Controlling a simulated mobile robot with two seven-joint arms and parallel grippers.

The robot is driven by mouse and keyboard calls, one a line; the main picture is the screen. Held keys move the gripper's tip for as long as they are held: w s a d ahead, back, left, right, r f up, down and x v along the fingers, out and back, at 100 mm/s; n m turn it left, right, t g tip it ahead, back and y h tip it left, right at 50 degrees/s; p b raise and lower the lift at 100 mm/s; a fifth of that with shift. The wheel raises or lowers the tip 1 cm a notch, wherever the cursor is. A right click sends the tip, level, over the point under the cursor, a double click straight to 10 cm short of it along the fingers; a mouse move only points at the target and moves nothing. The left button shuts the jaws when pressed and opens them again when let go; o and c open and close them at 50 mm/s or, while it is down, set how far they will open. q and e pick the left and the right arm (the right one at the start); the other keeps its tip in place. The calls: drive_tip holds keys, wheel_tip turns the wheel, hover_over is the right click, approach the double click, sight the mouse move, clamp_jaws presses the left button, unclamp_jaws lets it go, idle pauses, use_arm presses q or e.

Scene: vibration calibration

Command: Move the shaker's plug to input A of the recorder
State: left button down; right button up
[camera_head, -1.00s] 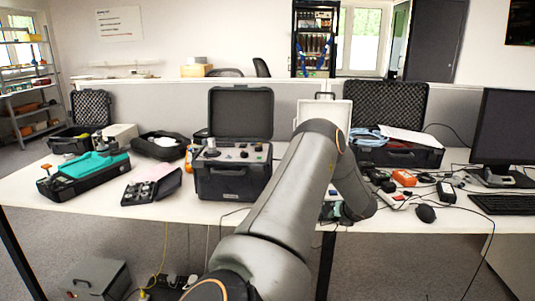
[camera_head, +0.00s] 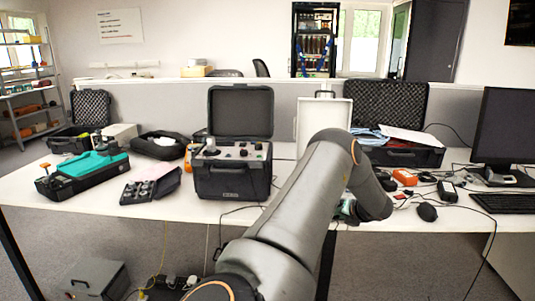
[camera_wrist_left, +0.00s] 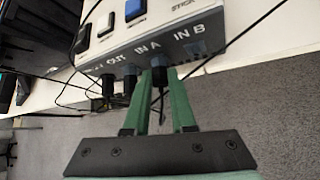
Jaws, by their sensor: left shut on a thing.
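The recorder (camera_wrist_left: 150,40) is a pale box with coloured buttons and the labels OUT, IN A and IN B along its edge, in the left wrist view. My left gripper (camera_wrist_left: 158,74) has green fingers shut on a dark plug (camera_wrist_left: 159,76) at the recorder's edge below the IN A label. Whether the plug is fully seated cannot be told. In the head view my left arm hides the recorder and most of the gripper. My right gripper is not in view.
An open black instrument case (camera_head: 233,180) stands on the table (camera_head: 200,212) left of my arm. A teal-topped device (camera_head: 88,172) is further left. A mouse (camera_head: 427,212), an orange box (camera_head: 405,177) and cables lie to the right. Thin cables (camera_wrist_left: 75,85) hang beside the recorder.

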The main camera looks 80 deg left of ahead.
use_arm(q)
drive_tip(key=shift+w+a+m+g+b, duration=0.15)
drive_tip(key=shift+m+g+b, duration=0.2)
drive_tip(key=shift+b, duration=0.35)
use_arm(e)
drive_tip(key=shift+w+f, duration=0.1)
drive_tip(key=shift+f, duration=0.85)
use_arm(q)
drive_tip(key=c, duration=1)
unclamp_jaws()
drive_tip(key=shift+c, duration=0.2)
drive_tip(key=o, duration=0.3)
drive_tip(key=shift+o, duration=0.4)
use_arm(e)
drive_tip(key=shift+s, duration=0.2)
use_arm(q)
drive_tip(key=shift+d, duration=0.2)
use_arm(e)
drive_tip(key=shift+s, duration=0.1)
use_arm(q)
drive_tip(key=shift+p+v, duration=1.45)
drive_tip(key=shift+v, duration=1)
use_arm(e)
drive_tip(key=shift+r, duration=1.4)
